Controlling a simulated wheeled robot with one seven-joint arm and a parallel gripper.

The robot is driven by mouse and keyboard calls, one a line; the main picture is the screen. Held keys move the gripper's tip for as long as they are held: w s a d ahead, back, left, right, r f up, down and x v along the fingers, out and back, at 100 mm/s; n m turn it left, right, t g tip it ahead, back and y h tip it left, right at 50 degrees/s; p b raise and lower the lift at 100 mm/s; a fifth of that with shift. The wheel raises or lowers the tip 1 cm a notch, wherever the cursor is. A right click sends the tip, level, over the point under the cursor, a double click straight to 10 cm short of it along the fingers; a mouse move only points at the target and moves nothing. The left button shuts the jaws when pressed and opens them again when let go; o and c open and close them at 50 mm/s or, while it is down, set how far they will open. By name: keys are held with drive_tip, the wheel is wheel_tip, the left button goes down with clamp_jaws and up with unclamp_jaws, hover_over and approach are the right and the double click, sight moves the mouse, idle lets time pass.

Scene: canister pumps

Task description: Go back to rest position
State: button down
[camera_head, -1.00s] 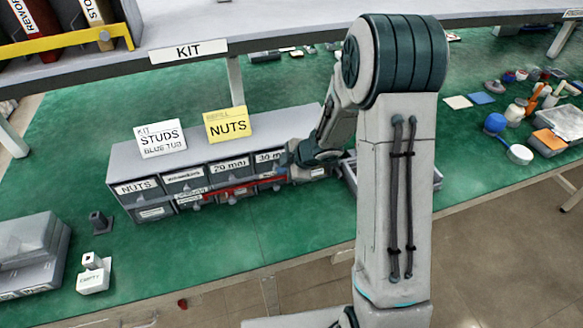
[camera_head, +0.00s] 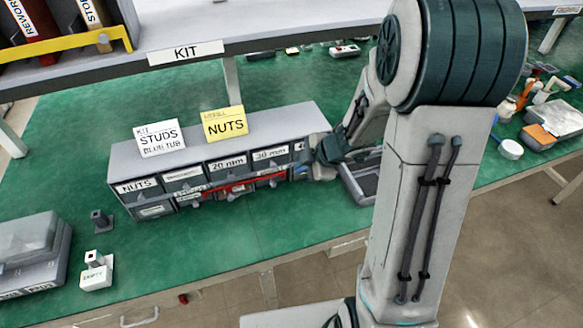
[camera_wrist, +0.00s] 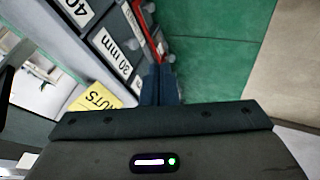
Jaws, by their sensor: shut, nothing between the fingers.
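My gripper (camera_head: 301,171) is at the right end of the front of a grey drawer cabinet, partly hidden by my own wrist and arm. In the wrist view its fingers (camera_wrist: 160,85) are together, with nothing between them. They point along the drawer fronts, close to the 30 mm drawer (camera_wrist: 117,54). I cannot tell whether they touch the cabinet (camera_head: 270,126). Its labelled drawers look closed, and a red strip (camera_head: 245,187) runs along the front.
Cards for studs (camera_head: 158,139) and nuts (camera_head: 225,124) stand on the cabinet. A grey tray (camera_head: 357,186) lies right of it, partly behind my arm. A shelf labelled KIT (camera_head: 187,52) hangs above. The green bench (camera_head: 235,255) is clear in front of the cabinet.

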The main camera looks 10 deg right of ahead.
drive_tip(key=shift+s+d+r, duration=0.15)
drive_tip(key=shift+r, duration=0.15)
drive_tip(key=shift+r, duration=0.1)
drive_tip(key=d+r+m+t+h, duration=0.4)
drive_tip(key=d+r+m+h, duration=0.45)
drive_tip(key=r, duration=0.45)
drive_tip(key=s+a+m+g+y, duration=0.1)
drive_tip(key=s+a+m+g, duration=0.1)
drive_tip(key=s+m, duration=0.3)
drive_tip(key=s+a+r+m+g+y, duration=0.1)
drive_tip(key=s+m, duration=0.4)
drive_tip(key=s, duration=0.9)
drive_tip(key=shift+a+r+g+y, duration=0.2)
drive_tip(key=shift+a+g+y, duration=0.35)
drive_tip(key=shift+a+g, duration=0.6)
